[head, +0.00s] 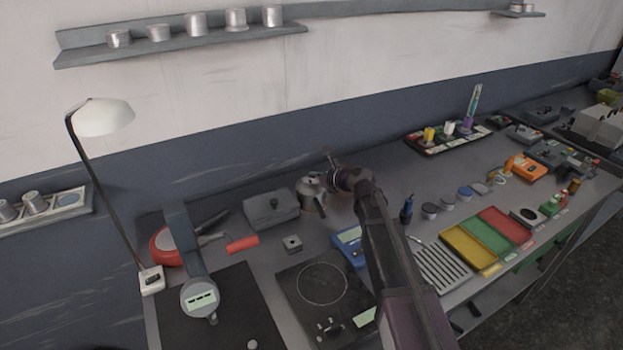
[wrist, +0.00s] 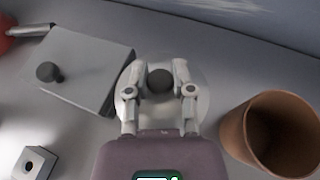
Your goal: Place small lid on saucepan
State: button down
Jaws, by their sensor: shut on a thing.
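The small lid is a pale round disc with a black knob (wrist: 160,80), seen from above in the wrist view. My gripper (wrist: 160,88) has its two fingers closed in on the knob from both sides. In the head view my gripper (head: 313,188) is low over the bench, right of the grey box; the lid there is hard to separate from the fingers. Whether the lid touches the bench is unclear. A red pan (head: 161,246) sits at the left, partly behind a grey stand; I cannot tell whether it is the saucepan.
A grey box (head: 270,208) with a black knob stands left of my gripper. A brown pot (wrist: 272,135) is close on the right. A small holed block (head: 292,243), a red handle (head: 242,243) and a black hotplate (head: 325,290) lie nearer. A lamp (head: 103,117) stands left.

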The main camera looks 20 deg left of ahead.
jog(key=shift+f, duration=0.15)
jog(key=shift+c, duration=2.4)
grip_release()
jog(key=shift+r, duration=0.3)
jog(key=p+v, duration=0.4)
jog(key=v, duration=0.8)
jog(key=shift+f+p, duration=0.15)
jog(key=shift+p, duration=0.2)
notch_tip(320, 180, up, 9)
jog(key=p, duration=0.9)
